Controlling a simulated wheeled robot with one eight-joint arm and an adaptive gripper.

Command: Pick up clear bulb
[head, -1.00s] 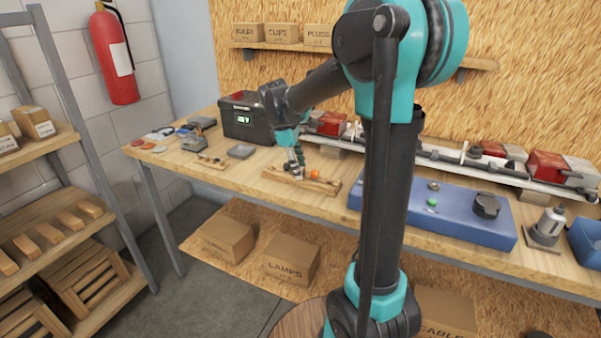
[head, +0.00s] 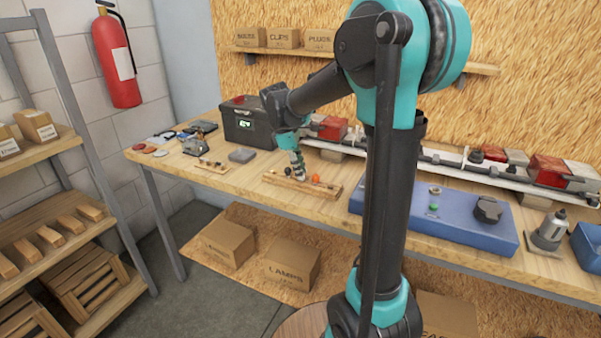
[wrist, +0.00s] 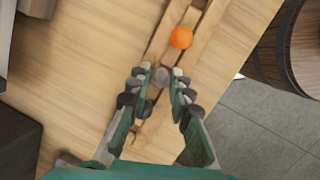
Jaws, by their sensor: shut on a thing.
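The clear bulb (wrist: 160,76) shows as a small greyish round thing between my fingertips in the wrist view. My gripper (wrist: 157,78) is shut on it, with the fingers on either side. The bulb is at or just over the wooden holder (wrist: 205,28); I cannot tell if it is lifted. An orange bulb (wrist: 181,37) sits in the same holder, just ahead of the fingertips. In the head view my gripper (head: 300,178) points down at the holder (head: 275,179), and the orange bulb (head: 315,178) is to its right. The clear bulb is too small to make out there.
A black case (head: 243,121) stands behind the gripper to the left. A long white rail (head: 440,157) runs along the back. Bare bench top (head: 235,185) lies left of the holder.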

